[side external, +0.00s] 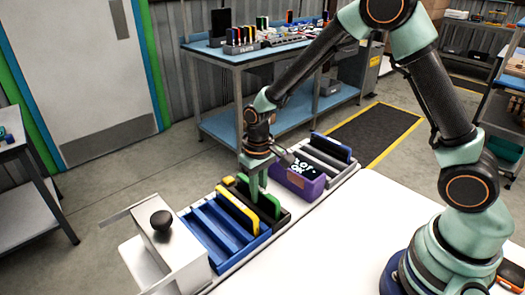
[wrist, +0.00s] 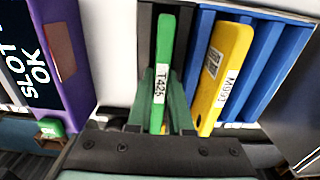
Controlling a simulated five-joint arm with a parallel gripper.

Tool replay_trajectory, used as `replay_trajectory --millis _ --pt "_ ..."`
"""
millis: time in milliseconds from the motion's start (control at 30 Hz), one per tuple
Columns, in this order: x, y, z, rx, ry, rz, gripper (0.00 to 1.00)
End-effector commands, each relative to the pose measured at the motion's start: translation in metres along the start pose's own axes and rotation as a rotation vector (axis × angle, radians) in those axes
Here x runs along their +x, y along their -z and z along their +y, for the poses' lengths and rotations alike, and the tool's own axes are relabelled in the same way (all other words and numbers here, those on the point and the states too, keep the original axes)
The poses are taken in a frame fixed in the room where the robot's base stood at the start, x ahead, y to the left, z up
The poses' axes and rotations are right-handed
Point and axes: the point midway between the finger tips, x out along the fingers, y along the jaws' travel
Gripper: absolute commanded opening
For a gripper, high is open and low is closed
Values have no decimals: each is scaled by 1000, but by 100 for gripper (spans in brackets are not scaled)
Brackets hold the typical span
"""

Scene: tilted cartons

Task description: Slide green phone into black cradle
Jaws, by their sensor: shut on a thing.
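My gripper (wrist: 163,103) is shut on the green phone (wrist: 165,48), one finger on each side of it. The phone is labelled T425. It stands on edge between the dark walls of the black cradle (wrist: 145,40). In the side external view my gripper (side external: 257,184) points down over the black cradle (side external: 283,214), and mostly hides the phone; a green bit (side external: 243,178) shows beside the fingers. How deep the phone sits in the slot cannot be told.
A yellow phone (wrist: 222,75) labelled M991 stands just right of the green one, by a blue rack (wrist: 265,65). A purple box (side external: 300,184) with a display reading "SLOT OK" is close on the other side. A white stand with a black knob (side external: 161,220) is at left.

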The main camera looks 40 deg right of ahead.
Motion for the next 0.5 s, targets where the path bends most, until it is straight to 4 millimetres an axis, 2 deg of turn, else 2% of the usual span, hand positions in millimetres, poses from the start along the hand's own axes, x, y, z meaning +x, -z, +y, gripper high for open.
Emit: replay_trajectory --millis 100,133,200,500 --pt "0 0 0 0 0 1 0" --pt "0 0 0 0 0 1 30" --pt "0 0 0 0 0 1 54" --pt "0 0 0 0 0 -1 54"
